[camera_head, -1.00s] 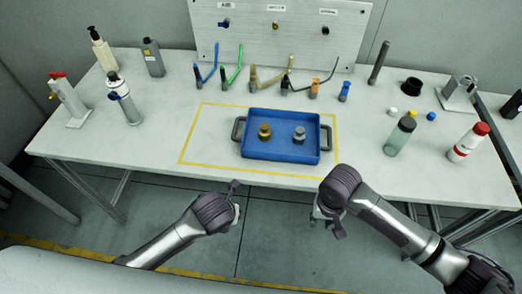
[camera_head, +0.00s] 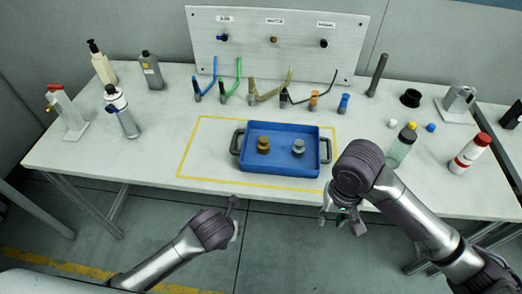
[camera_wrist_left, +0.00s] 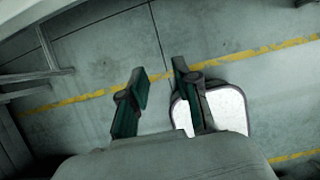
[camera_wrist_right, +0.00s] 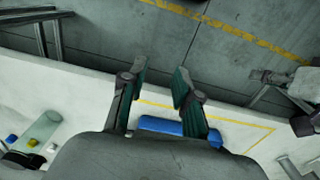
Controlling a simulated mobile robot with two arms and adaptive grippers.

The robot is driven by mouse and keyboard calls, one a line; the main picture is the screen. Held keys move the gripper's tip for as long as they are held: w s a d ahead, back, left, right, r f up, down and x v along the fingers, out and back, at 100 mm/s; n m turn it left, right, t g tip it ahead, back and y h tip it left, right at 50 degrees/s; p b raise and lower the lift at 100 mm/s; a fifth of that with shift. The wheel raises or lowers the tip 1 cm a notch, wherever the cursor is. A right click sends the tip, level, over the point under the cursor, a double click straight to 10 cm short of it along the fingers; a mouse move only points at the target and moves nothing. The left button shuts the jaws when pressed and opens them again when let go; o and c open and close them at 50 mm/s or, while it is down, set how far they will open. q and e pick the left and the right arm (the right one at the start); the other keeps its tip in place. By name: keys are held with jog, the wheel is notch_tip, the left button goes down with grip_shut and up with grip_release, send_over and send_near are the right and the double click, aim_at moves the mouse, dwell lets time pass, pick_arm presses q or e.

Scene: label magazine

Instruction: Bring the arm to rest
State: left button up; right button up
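My left gripper (camera_head: 234,216) hangs in front of the table, over the floor. In the left wrist view its two fingers (camera_wrist_left: 160,80) stand apart with only floor between them, so it is open and empty. My right gripper (camera_head: 342,212) is at the table's front edge, right of the blue tray's near corner. In the right wrist view its fingers (camera_wrist_right: 160,82) are apart with nothing between them. The blue tray (camera_head: 282,165) lies on the table inside a yellow outline and holds a brass fitting (camera_head: 264,145) and a grey fitting (camera_head: 298,147).
The white table (camera_head: 160,170) carries bottles at left, a red-capped bottle (camera_head: 470,153) and a greenish bottle (camera_head: 400,147) at right. Coloured hoses and fittings stand before a labelled board (camera_head: 275,60). The floor (camera_head: 280,235) between my arms is clear.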

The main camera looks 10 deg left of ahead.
pick_arm(q)
jog(key=shift+f, duration=0.1)
dwell(0.4)
